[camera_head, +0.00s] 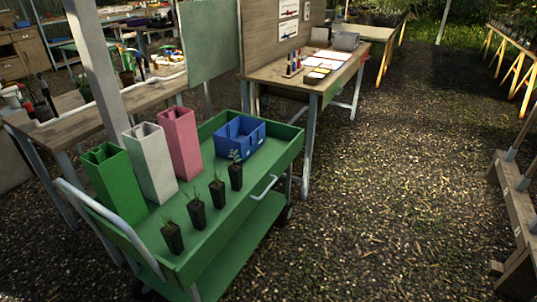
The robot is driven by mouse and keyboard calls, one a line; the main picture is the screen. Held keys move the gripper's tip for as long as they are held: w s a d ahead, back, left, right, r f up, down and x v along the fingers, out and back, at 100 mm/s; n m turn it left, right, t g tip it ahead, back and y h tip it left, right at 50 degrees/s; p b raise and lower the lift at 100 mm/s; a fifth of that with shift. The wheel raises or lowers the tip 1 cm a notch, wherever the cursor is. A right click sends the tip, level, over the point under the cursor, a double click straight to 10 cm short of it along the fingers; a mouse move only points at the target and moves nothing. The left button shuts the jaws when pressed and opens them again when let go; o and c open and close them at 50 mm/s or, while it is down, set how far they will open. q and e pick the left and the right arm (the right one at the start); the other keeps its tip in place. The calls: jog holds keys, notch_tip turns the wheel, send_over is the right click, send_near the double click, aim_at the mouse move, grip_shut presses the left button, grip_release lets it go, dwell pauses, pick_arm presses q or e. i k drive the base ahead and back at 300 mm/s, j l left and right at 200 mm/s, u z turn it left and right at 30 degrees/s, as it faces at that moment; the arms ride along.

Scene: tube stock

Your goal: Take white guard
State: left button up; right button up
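The white guard (152,163) is a tall, square, open-topped tube. It stands upright on the green cart (262,176), in the middle of a row of three tubes. A green tube (115,183) stands to its left and a pink tube (180,143) to its right, both upright. The lower part of the white tube shows clear of the plants in front. Neither of my grippers is in view.
Several small potted seedlings (196,214) line the cart's near side. A blue crate (240,133) sits at its far end. A wooden table (297,77) with papers and bottles stands behind. Gravel ground (400,190) to the right is open.

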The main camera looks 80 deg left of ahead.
aim_at(146, 144)
jog(key=u, duration=3.8)
